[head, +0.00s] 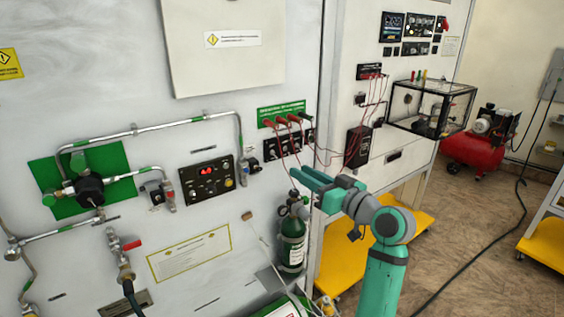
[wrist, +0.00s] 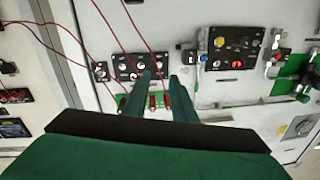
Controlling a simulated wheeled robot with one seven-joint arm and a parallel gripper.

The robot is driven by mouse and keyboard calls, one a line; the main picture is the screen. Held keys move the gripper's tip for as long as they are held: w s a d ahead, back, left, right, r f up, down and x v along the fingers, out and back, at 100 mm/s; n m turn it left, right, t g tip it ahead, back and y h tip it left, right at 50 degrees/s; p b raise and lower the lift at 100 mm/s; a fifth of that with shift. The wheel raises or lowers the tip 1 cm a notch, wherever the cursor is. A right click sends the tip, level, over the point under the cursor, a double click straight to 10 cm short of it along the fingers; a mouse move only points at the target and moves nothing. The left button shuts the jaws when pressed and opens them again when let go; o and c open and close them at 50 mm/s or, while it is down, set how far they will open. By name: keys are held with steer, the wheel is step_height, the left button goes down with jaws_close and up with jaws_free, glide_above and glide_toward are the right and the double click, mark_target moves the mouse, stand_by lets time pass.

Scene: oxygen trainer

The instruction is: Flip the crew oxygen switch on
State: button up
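A black control panel (head: 208,178) with a red display, small knobs or switches and a yellow button is on the white wall board. It also shows in the wrist view (wrist: 232,48), upside down. A second black panel (head: 288,145) with several red leads is to its right, below a green label; it also shows in the wrist view (wrist: 138,66). I cannot read which switch is crew oxygen or its position. My gripper (head: 303,177) is in front of the board, below and right of the lead panel. Its two fingers (wrist: 159,80) are apart, with nothing held between them.
A green oxygen cylinder (head: 292,243) stands below my gripper, close to the board. Red leads (head: 322,155) hang near the gripper. Pipes and a regulator (head: 90,190) are on the left of the board.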

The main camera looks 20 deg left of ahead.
mark_target(276, 157)
steer(key=x, duration=0.9)
steer(key=shift+w+a, duration=0.1)
steer(key=shift+a, duration=0.25)
steer(key=shift+d, duration=0.2)
steer(key=shift+c, duration=0.7)
jaws_close()
